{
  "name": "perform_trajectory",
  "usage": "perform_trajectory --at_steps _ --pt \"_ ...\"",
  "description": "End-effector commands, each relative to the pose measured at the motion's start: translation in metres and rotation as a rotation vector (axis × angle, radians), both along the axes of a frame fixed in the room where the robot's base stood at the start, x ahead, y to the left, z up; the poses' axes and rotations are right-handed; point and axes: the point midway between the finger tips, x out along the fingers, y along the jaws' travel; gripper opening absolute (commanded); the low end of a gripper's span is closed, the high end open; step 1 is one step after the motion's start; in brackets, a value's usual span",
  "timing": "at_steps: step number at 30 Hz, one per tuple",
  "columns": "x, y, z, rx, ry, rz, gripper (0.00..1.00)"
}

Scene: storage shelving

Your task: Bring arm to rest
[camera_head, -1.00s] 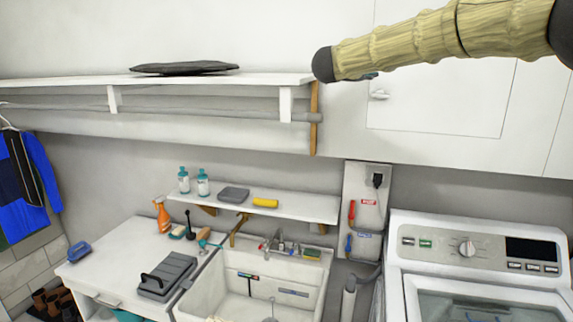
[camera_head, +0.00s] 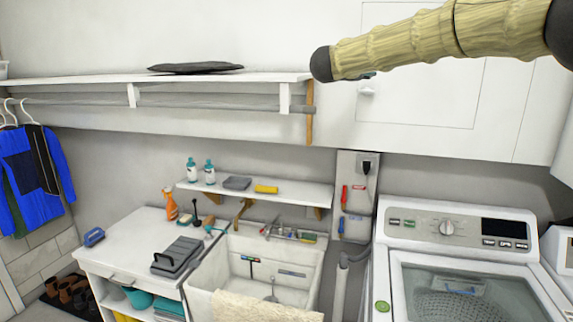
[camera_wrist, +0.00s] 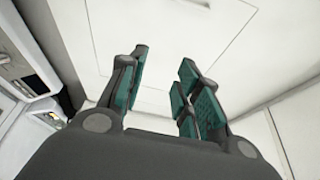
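My arm stretches in from the upper right of the head view, high in front of the white wall cabinets (camera_head: 425,110). My gripper shows in the wrist view (camera_wrist: 160,85) with its two green-padded fingers spread apart. There is nothing between the fingers. Behind them are pale cabinet or wall surfaces. In the head view the fingers cannot be made out clearly at the dark end of the arm.
A long upper shelf (camera_head: 270,78) holds a dark flat item (camera_head: 195,68). Below are a small shelf (camera_head: 295,191) with bottles, a sink (camera_head: 205,282), a counter (camera_head: 120,242) and a top-loading washer (camera_head: 385,270). Blue clothes (camera_head: 22,175) hang at the left.

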Motion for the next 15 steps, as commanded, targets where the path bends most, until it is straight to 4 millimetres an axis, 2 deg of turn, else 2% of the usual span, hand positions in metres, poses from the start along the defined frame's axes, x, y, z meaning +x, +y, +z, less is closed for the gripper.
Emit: perform_trajectory --at_steps 2,3,11,15 --pt "0.0 -0.002 -0.001 0.0 0.001 -0.002 0.33" --pt "0.002 -0.001 -0.012 -0.012 0.013 0.002 0.33" --pt "0.008 -0.002 -0.058 -0.075 0.068 0.025 0.33" --pt "0.012 0.004 -0.092 -0.119 0.107 0.049 0.33"
